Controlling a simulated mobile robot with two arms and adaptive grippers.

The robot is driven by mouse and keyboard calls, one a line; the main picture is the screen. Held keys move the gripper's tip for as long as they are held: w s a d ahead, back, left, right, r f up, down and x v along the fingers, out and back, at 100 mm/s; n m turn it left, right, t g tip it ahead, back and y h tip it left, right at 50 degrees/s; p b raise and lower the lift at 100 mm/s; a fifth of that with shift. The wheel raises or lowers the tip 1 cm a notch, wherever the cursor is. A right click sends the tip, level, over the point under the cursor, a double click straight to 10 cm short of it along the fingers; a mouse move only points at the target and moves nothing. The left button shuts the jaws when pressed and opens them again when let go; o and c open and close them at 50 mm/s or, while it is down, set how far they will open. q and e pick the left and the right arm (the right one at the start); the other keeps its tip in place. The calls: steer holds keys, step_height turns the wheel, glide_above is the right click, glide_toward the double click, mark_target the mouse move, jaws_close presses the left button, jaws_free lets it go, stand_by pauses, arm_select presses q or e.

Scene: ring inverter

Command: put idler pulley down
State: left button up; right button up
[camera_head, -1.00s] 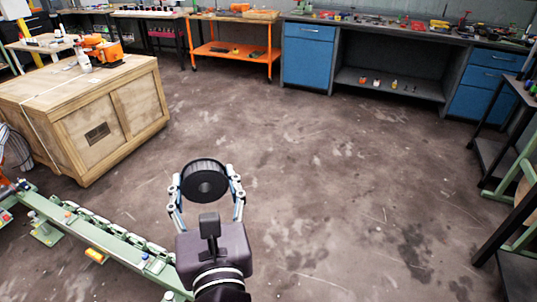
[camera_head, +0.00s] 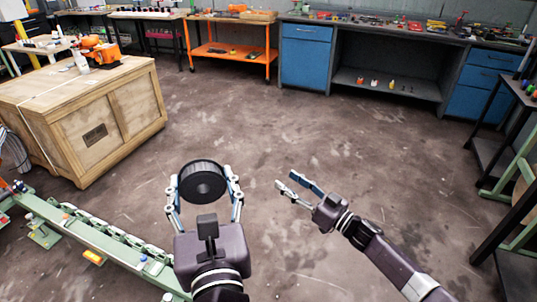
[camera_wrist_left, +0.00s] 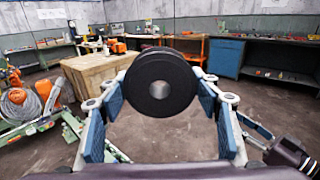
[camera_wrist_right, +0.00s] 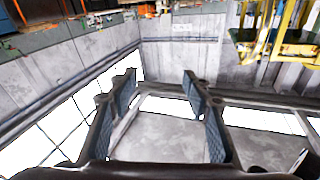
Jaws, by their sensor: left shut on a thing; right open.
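The idler pulley (camera_head: 202,182) is a black toothed wheel with a central hole. My left gripper (camera_head: 204,186) is shut on it and holds it up over the floor in the head view. In the left wrist view the pulley (camera_wrist_left: 161,84) sits between the two blue-padded fingers, its round face towards the camera. My right gripper (camera_head: 297,186) is open and empty, to the right of the pulley and apart from it. In the right wrist view its fingers (camera_wrist_right: 153,112) stand apart with nothing between them.
A wooden crate (camera_head: 85,125) stands at the left, with an orange device (camera_head: 103,52) on top. A green conveyor-like frame (camera_head: 95,245) lies lower left. An orange cart (camera_head: 230,58) and a workbench with blue drawers (camera_head: 307,60) stand at the back. The middle floor is clear.

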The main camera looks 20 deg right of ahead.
arm_select(q)
steer(key=shift+r, duration=0.1)
arm_select(e)
steer(key=s+a+r+n+g+y, duration=0.3)
steer(key=a+r+n+y, duration=0.1)
steer(key=r, duration=0.5)
steer(key=s+a+r+n+g+y, duration=0.2)
steer(key=a+r+n+g+y, duration=0.15)
steer(key=r, duration=0.65)
steer(key=n+g, duration=0.6)
steer(key=g, duration=0.3)
glide_toward(208, 166)
steer(key=a, duration=1.1)
steer(key=shift+w+a+f, duration=0.1)
steer(key=shift+w+a, duration=0.1)
steer(key=shift+a, duration=0.1)
steer(key=shift+c, duration=0.3)
